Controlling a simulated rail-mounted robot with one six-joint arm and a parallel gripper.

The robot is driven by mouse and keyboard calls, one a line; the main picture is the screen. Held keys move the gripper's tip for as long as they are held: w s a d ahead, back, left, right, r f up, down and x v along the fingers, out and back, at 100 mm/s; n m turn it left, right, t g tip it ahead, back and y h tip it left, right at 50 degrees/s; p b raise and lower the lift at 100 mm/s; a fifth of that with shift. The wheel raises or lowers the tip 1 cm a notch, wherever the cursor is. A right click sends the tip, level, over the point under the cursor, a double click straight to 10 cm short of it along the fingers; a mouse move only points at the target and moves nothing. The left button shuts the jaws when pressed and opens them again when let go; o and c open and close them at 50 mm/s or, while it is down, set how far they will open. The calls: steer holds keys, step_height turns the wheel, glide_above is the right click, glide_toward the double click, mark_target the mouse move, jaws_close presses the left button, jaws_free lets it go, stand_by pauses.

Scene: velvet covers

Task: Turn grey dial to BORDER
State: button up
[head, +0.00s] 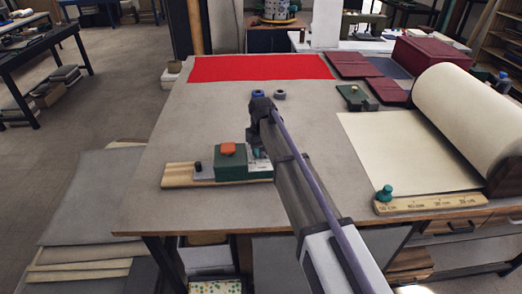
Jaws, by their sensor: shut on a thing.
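A green device (230,164) with an orange knob (228,149) on top sits on a wooden board (180,176) on the worktable. A pale plate with a small black knob (197,166) is at its left end. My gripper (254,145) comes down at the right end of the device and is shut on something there. That thing is mostly hidden by the gripper and looks to be the grey dial; I cannot read its setting or any BORDER mark. A bit of teal (260,153) shows beside the fingertips.
A blue ring (257,93) and a grey ring (279,95) lie behind my gripper. Red cloth (260,67) lies at the back. A large cream roll (465,115) and a ruler bar (430,203) with a teal knob (384,193) are at right. The table's left part is clear.

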mark_target(261, 149)
steer(key=shift+n, duration=0.6)
steer(key=o, duration=0.9)
steer(key=shift+r, duration=0.1)
step_height(261, 149, up, 11)
steer(key=p, duration=1.1)
steer(key=shift+f, duration=0.2)
